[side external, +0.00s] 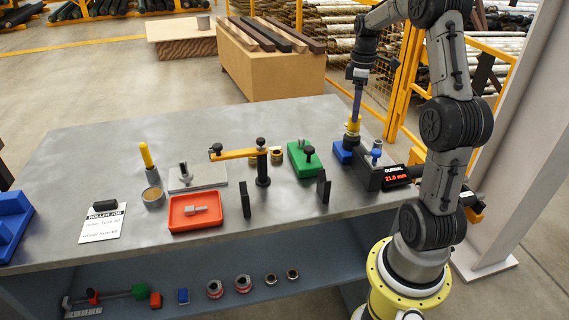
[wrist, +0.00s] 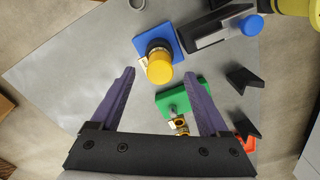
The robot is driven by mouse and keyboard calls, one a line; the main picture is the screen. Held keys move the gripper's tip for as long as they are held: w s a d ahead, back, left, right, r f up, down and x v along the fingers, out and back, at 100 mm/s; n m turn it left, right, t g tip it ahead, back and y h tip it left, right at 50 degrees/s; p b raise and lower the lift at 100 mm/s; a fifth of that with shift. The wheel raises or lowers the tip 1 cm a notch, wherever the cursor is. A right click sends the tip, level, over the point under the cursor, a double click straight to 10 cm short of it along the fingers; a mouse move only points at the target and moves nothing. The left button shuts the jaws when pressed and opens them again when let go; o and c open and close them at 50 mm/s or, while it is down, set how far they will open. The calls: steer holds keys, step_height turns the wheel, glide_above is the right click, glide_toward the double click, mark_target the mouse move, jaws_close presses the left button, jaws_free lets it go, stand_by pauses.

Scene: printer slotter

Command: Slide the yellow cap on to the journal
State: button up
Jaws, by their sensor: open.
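A yellow cap (side external: 353,127) sits on top of a brown and black cylinder on a blue base at the right end of the bench. In the wrist view the yellow cap (wrist: 159,69) shows between my fingertips, nearer to neither side. My gripper (side external: 356,118) points down over it with purple fingers. In the wrist view my gripper (wrist: 160,75) is open, with a gap on both sides of the cap. I cannot tell how far the tips are above it. I cannot make out the journal itself.
A blue-topped knob (side external: 376,152) stands on the dark block, close to the right of the cap. A green block (side external: 303,158), upright black plates (side external: 323,187), a yellow-armed post (side external: 263,165) and a red tray (side external: 196,211) stand to the left. The bench's back left is bare.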

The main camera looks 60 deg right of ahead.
step_height(320, 180, up, 10)
steer(key=w+a+r+n+t+h, duration=0.1)
steer(key=w+a+r+n, duration=0.15)
steer(key=a, duration=0.25)
steer(key=w+a+r+n, duration=0.1)
steer(key=a+r, duration=0.3)
steer(key=a, duration=0.2)
steer(key=s+a+f+t, duration=0.15)
steer(key=s+a, duration=0.25)
steer(key=a, duration=0.5)
steer(key=s+a+t, duration=0.2)
steer(key=s+a, duration=0.3)
steer(key=a, duration=0.5)
steer(key=s+a+f+m+t, duration=0.1)
steer(key=s+a+f+m, duration=0.2)
steer(key=f+m, duration=0.3)
step_height(320, 180, down, 3)
steer(key=shift+s+r+y, duration=0.15)
steer(key=shift+s+y, duration=0.25)
steer(key=shift+s, duration=0.4)
steer(key=shift+m, duration=0.25)
